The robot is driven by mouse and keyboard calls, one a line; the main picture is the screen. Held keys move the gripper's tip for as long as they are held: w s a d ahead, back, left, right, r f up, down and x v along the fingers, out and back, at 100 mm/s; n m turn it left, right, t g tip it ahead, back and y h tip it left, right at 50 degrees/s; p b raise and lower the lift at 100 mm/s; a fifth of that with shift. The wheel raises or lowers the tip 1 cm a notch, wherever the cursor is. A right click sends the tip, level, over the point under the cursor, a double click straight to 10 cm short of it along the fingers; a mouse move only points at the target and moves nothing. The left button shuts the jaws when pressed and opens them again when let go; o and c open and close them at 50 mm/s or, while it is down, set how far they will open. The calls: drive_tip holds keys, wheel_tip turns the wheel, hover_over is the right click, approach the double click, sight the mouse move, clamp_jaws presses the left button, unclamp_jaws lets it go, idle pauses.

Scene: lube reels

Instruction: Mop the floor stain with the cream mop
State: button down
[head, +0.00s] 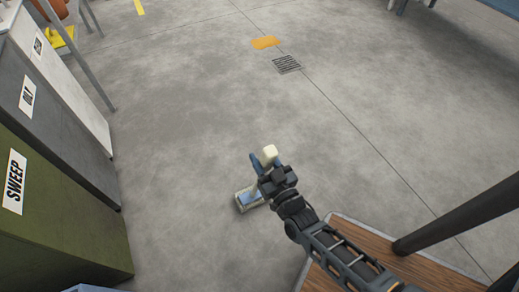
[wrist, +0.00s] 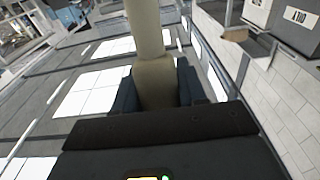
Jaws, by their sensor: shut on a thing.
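My gripper (head: 264,159) is low over the floor in the middle of the head view, with its blue fingers shut on the cream mop (head: 269,152). In the wrist view the mop's cream handle (wrist: 155,80) stands between the two blue fingers. The mop's flat head, pale with a bluish top (head: 248,199), shows just below and left of the gripper, at or close to the floor; I cannot tell if it touches. Part of it is hidden by my gripper. I cannot make out a clear stain on the mottled grey floor.
Bins labelled SWEEP (head: 60,215) and OILY (head: 60,110) line the left. A wooden-topped platform (head: 345,240) and a dark post (head: 460,215) are at lower right. A floor grate (head: 287,64) and an orange patch (head: 266,42) lie farther ahead. The middle floor is open.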

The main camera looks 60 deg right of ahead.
drive_tip(key=s+a+g+p, duration=0.1)
drive_tip(key=s+a+p, duration=0.2)
drive_tip(key=s+a, duration=0.2)
drive_tip(key=s+a+y+p, duration=0.1)
drive_tip(key=s+a+p, duration=0.2)
drive_tip(key=s, duration=0.7)
drive_tip(key=shift+a+g, duration=0.4)
drive_tip(key=shift+a, duration=0.6)
drive_tip(key=shift+r, duration=0.1)
drive_tip(key=s+d+r+p, duration=0.6)
drive_tip(key=d+r+p, duration=0.2)
drive_tip(key=d+r, duration=0.1)
drive_tip(key=shift+s+d, duration=0.3)
drive_tip(key=shift+d, duration=0.3)
idle(0.8)
drive_tip(key=shift+w, duration=0.1)
idle(0.3)
